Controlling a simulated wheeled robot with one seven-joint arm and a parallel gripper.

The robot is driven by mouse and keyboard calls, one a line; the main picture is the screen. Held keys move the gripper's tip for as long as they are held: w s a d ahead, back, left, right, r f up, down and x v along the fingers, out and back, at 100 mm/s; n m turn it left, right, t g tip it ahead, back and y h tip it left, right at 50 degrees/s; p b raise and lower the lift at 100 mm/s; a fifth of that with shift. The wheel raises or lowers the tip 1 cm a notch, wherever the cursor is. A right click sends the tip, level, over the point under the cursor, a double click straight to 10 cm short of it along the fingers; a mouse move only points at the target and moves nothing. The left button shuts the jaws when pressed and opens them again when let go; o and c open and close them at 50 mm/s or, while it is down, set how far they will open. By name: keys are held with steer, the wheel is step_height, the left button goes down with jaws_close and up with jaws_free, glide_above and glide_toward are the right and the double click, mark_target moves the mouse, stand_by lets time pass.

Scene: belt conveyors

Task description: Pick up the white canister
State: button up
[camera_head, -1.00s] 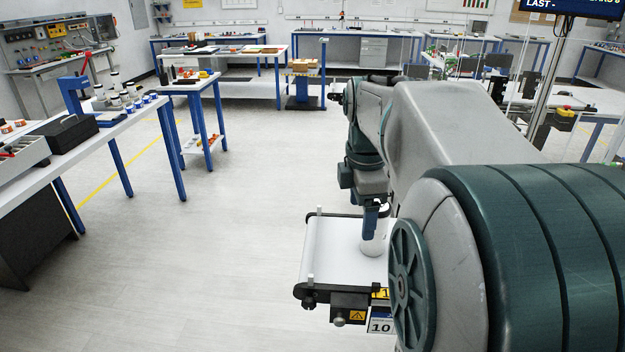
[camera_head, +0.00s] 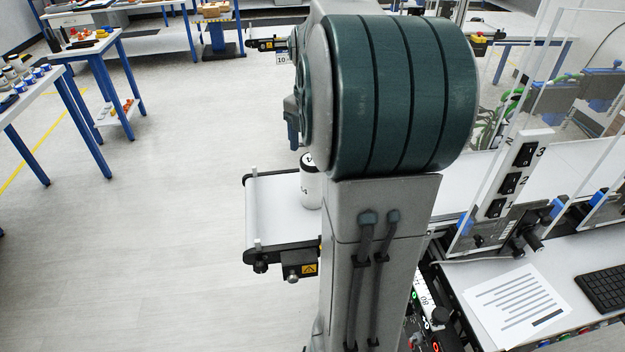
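The white canister (camera_head: 311,188), with a dark band at its top, stands upright on the white belt of the conveyor (camera_head: 272,206), near the belt's end. My arm's column hides part of its right side. The blue fingers of my gripper (camera_head: 291,128) show at the left edge of my arm, above the canister and a little to its left in the picture. They look apart from the canister. The fingers overlap from this side, so their opening cannot be made out.
A bench with switches (camera_head: 515,175), clear panels, a printed sheet (camera_head: 515,302) and a keyboard (camera_head: 604,288) lie to the right. Blue-legged tables (camera_head: 95,50) stand at the upper left. The floor left of the conveyor is clear.

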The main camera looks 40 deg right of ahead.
steer(key=shift+f+p, duration=0.5)
steer(key=shift+f, duration=2.4)
steer(key=c, duration=1.2)
steer(key=shift+c, duration=0.5)
steer(key=shift+r, duration=0.15)
